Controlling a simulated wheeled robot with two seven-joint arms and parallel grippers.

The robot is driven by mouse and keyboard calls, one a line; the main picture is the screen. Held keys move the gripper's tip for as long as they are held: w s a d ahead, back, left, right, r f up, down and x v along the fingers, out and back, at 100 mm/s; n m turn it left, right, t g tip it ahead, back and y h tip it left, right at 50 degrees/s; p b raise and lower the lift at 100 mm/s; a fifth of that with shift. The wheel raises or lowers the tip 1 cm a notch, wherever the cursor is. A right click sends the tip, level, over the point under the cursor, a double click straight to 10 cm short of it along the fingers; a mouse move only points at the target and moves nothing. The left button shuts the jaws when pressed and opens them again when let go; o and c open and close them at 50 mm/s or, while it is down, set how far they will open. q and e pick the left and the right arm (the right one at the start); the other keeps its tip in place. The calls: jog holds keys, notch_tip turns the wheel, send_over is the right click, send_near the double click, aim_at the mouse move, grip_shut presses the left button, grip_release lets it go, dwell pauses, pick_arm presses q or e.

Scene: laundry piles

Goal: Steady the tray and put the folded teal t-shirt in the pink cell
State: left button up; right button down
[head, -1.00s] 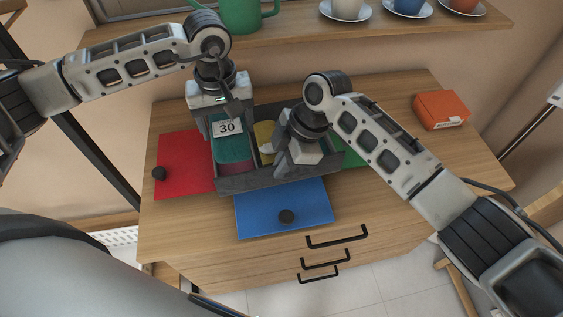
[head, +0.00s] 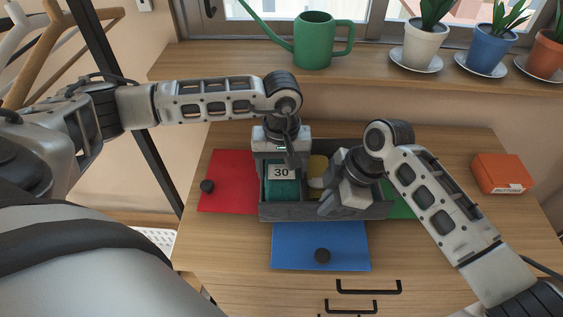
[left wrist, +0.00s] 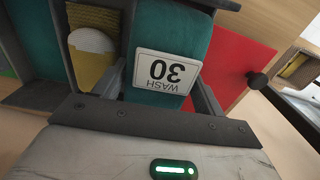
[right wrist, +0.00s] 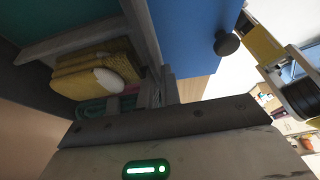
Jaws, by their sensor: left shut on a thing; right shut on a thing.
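The dark grey divided tray (head: 290,213) sits on the wooden dresser top. My left gripper (head: 283,160) is shut on the folded teal t-shirt (head: 284,191), which bears a white "30" tag; the left wrist view reads "WASH 30" on the shirt (left wrist: 160,38). The shirt is at the tray's left cell, seemingly inside its walls; whether it rests on the floor I cannot tell. No pink floor shows there in the head view. My right gripper (head: 332,203) is shut on the tray's wall (right wrist: 143,28) near the front. A yellow folded cloth (head: 318,168) lies in the middle cell.
A red drawer-like panel (head: 228,180), a blue one (head: 320,240) and a green one (head: 400,205) surround the tray. An orange buttons box (head: 502,174) stands at the right. A green watering can (head: 315,40) and potted plants stand on the sill behind.

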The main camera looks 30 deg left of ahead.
pick_arm(q)
jog(key=shift+f, duration=0.9)
dwell(0.4)
jog(key=o, duration=1.2)
jog(key=shift+c, duration=0.2)
jog(key=shift+r, duration=3)
pick_arm(e)
jog(key=c, duration=1.5)
grip_release()
jog(key=shift+r, duration=0.1)
